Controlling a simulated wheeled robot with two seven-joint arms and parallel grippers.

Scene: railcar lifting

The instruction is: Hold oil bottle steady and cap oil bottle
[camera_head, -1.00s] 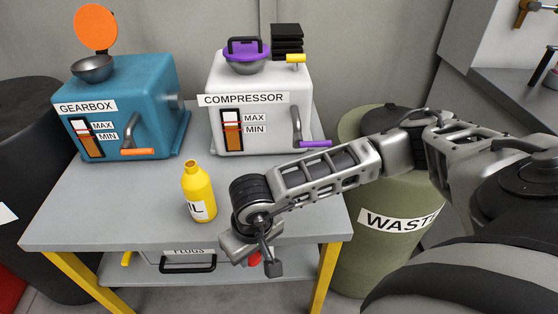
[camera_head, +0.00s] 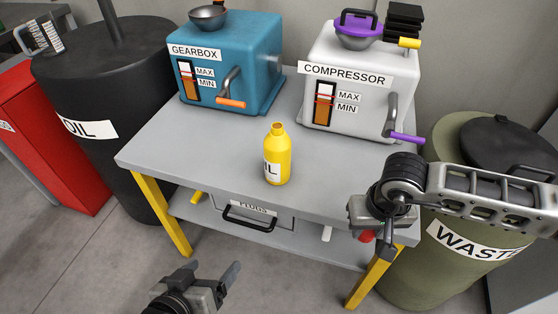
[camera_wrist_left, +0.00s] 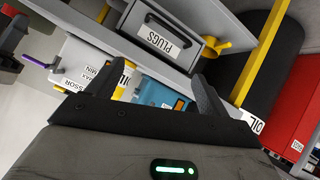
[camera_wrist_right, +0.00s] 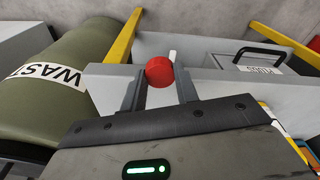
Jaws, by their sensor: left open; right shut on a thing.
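The yellow oil bottle (camera_head: 277,156) stands upright and uncapped on the grey table (camera_head: 190,150), near its front edge, in the head view. My right gripper (camera_head: 374,240) is at the table's front right corner, to the right of the bottle. It is shut on a red cap (camera_head: 366,237), which also shows between its fingers in the right wrist view (camera_wrist_right: 160,71). My left gripper (camera_head: 211,273) is open and empty, low in front of the table. Its fingers (camera_wrist_left: 205,92) point toward the table in the left wrist view.
A blue gearbox (camera_head: 225,75) and a white compressor (camera_head: 350,65) stand behind the bottle. A plugs drawer (camera_head: 250,218) hangs under the tabletop. A black oil drum (camera_head: 100,150) is left, a green waste drum (camera_head: 425,275) right. The tabletop around the bottle is clear.

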